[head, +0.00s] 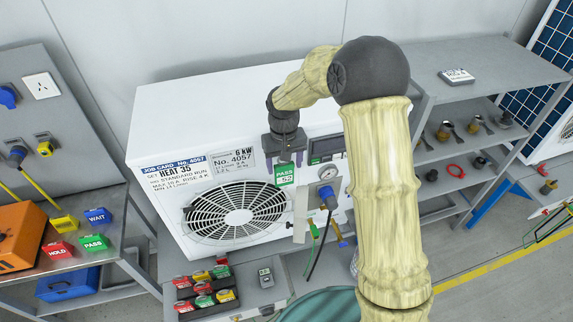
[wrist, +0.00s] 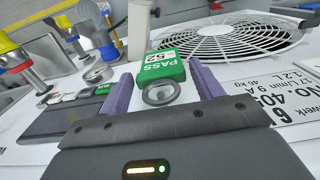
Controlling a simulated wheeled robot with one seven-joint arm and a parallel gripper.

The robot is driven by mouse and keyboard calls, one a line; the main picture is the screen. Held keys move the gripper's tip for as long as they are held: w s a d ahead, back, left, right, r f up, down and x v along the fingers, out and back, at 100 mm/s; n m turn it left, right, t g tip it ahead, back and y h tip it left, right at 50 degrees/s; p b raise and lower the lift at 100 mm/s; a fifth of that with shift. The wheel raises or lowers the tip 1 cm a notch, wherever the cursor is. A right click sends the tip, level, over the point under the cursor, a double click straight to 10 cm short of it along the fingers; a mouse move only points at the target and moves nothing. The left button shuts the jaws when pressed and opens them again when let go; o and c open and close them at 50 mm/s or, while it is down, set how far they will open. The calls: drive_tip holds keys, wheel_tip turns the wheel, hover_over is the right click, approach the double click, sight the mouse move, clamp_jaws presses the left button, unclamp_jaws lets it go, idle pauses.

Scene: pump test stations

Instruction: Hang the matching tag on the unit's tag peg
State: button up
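The white unit (head: 160,125) carries a job card (head: 175,175) reading No. 4057 and HEAT 35. A green PASS tag (head: 285,174) is upright at the unit's front, right of the fan grille. In the wrist view this tag (wrist: 163,66) reads PASS 52, with a grey ring (wrist: 161,93) at its top. My gripper (head: 287,158) points down just above the tag. Its purple fingers (wrist: 163,80) stand apart on either side of the tag and ring, with narrow gaps. I cannot make out the peg, or whether the ring is around it.
A dark rack (head: 190,311) of red, green and yellow tags stands below the unit. HOLD (head: 58,249), WAIT (head: 98,216) and PASS (head: 94,242) blocks are on the left bench. A gauge (head: 328,172) and a blue-capped hose connector (head: 328,195) are close right of the tag.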

drive_tip(key=shift+o, duration=1)
drive_tip(key=shift+w+f, duration=0.15)
drive_tip(key=shift+w, duration=0.25)
drive_tip(key=shift+w+r, duration=0.1)
drive_tip(key=shift+r, duration=0.25)
drive_tip(key=r+b, duration=0.1)
drive_tip(key=r, duration=0.1)
drive_tip(key=r+b, duration=0.1)
drive_tip(key=r, duration=0.2)
drive_tip(key=r+b, duration=0.1)
drive_tip(key=r, duration=0.2)
drive_tip(key=shift+w+a+r, duration=0.1)
drive_tip(key=shift+w+a, duration=0.2)
drive_tip(key=shift+w, duration=0.1)
wheel_tip(320, 180, up, 9)
drive_tip(key=s+b, duration=0.2)
drive_tip(key=shift+d, duration=0.3)
